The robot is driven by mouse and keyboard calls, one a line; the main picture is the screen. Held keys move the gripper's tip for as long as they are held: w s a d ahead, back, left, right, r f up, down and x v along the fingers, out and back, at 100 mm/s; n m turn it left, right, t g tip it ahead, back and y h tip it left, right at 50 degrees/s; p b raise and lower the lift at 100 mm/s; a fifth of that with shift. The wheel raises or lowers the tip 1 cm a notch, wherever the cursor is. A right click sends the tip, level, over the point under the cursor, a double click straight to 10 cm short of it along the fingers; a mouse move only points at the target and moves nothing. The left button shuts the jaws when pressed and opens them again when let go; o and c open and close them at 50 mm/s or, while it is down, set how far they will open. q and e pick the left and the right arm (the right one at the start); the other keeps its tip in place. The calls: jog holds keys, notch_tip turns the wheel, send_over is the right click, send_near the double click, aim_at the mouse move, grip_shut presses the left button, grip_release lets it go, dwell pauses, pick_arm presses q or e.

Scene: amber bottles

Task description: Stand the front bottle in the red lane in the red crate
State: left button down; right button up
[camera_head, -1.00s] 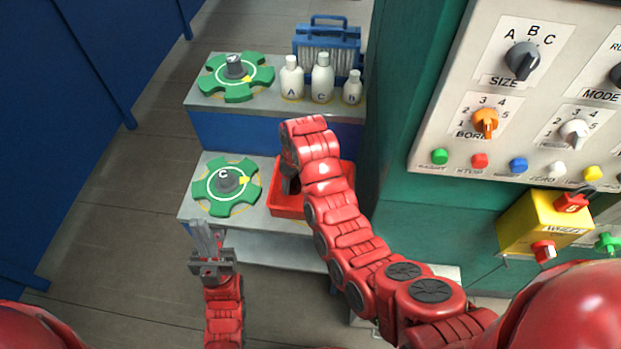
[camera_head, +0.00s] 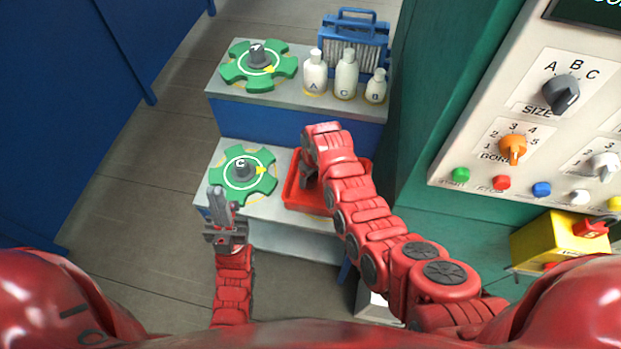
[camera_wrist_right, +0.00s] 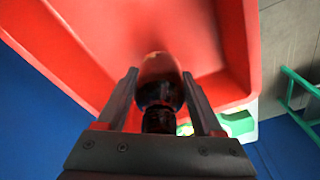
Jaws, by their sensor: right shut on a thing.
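The red crate (camera_head: 300,207) sits on the lower grey step, at its right end. My right gripper (camera_wrist_right: 160,82) is over the crate, with its tips hidden behind my arm in the head view. In the right wrist view it is shut on a dark amber bottle (camera_wrist_right: 159,92), between the red walls of the crate (camera_wrist_right: 140,30). Whether the bottle touches the crate floor, I cannot tell. My left gripper (camera_head: 219,204) is empty in front of the lower step, fingers pointing away; its jaw gap is unclear. No red lane can be made out.
A green star-shaped wheel marked C (camera_head: 262,158) lies left of the crate; another (camera_head: 232,72) is on the upper step. A green cabinet with a control panel (camera_head: 480,150) is close on the right.

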jog(key=shift+f, duration=1.15)
jog(key=shift+f, duration=0.1)
jog(key=o, duration=1.4)
